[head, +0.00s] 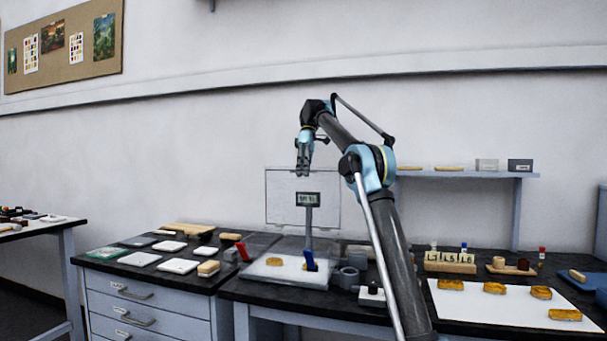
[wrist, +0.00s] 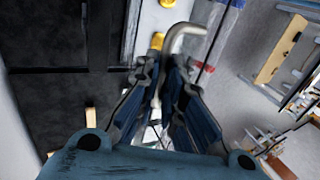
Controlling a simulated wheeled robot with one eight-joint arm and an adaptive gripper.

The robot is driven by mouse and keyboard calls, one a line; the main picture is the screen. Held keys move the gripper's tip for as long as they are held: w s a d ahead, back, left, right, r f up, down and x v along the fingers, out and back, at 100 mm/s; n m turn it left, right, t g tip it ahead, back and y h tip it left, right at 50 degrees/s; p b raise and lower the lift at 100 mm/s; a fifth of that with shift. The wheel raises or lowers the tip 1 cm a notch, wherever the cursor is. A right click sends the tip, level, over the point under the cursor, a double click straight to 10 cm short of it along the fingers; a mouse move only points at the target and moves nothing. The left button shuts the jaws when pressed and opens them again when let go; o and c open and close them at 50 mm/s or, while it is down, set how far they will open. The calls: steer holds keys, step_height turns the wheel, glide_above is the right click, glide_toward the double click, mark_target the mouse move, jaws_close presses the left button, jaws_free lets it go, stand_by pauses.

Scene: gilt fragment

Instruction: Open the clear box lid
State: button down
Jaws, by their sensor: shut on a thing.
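The clear box (head: 262,272) stands on the dark bench, with a white floor and a gilt piece (head: 274,261) inside. Its clear lid (head: 283,213) stands raised, roughly upright, behind the box. My gripper (head: 303,172) is at the lid's top edge. In the wrist view, my gripper (wrist: 163,75) is shut on a pale curved handle (wrist: 185,32); the fingers hide its lower end. Yellow pieces (wrist: 167,3) show past the handle.
A small display on a post (head: 308,199) stands near the lid. A white sheet with several gilt pieces (head: 494,310) lies right. White tiles (head: 178,266) lie left. A wall shelf (head: 460,174) is behind my arm on the right.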

steer(key=shift+w+d+g, duration=0.3)
steer(key=shift+w+d, duration=0.1)
steer(key=shift+d, duration=0.2)
steer(key=c, duration=1.7)
jaws_free()
steer(key=shift+d, duration=0.1)
steer(key=shift+s, duration=0.1)
